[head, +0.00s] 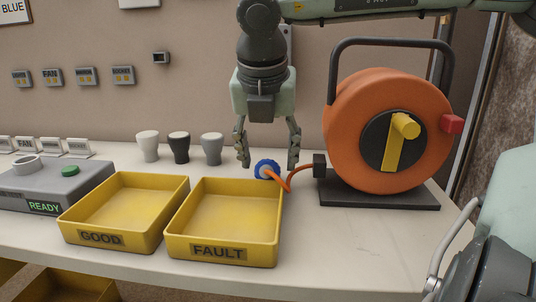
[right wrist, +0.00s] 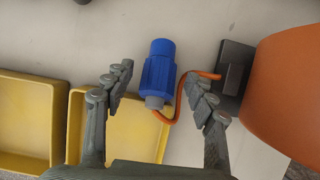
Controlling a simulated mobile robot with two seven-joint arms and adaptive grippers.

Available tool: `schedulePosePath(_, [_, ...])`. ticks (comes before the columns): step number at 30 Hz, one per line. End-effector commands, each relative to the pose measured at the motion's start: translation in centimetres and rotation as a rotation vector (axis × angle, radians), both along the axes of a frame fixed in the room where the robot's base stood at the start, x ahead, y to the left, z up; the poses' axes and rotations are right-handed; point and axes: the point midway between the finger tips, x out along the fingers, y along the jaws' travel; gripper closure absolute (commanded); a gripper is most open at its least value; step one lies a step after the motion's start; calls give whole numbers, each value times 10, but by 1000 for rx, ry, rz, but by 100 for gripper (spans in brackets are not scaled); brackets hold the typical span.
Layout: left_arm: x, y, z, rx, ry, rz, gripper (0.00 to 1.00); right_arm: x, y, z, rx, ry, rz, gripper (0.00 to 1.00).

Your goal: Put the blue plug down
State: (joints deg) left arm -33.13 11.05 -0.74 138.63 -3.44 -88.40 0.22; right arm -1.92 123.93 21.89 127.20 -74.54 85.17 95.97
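The blue plug (head: 266,168) rests on the white bench top just behind the FAULT tray (head: 223,250), with an orange cord running from it towards the cable reel (head: 352,125). My right gripper (head: 268,158) points down over the plug, its fingers spread on either side. In the right wrist view the plug (right wrist: 158,72) lies between the open fingers (right wrist: 158,82), with a visible gap on both sides. Its grey end points towards the palm. My left gripper is not in view.
The GOOD tray (head: 100,238) stands left of the FAULT tray; both look empty. Several cups (head: 179,148) stand behind the trays. A grey READY box (head: 60,190) is at the left. The reel's black base (head: 380,196) stands close on the right.

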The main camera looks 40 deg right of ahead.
Motion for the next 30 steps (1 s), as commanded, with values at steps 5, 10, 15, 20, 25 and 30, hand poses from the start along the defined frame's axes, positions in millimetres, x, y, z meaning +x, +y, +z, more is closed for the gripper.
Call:
schedulePosePath(5, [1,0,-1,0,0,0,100,0,0,0,0,0,0,44])
schedulePosePath(10, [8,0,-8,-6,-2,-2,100,0,0,5,1,1,1,44])
schedulePosePath(15, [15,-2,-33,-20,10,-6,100,-2,3,21,-3,-5,0,44])
schedulePosePath(20, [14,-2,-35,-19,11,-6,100,-11,15,59,-4,-6,0,44])
schedulePosePath(25, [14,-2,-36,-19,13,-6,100,-20,26,92,-3,-5,0,44])
schedulePosePath(30, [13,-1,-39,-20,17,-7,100,-26,33,112,-2,-2,-1,44])
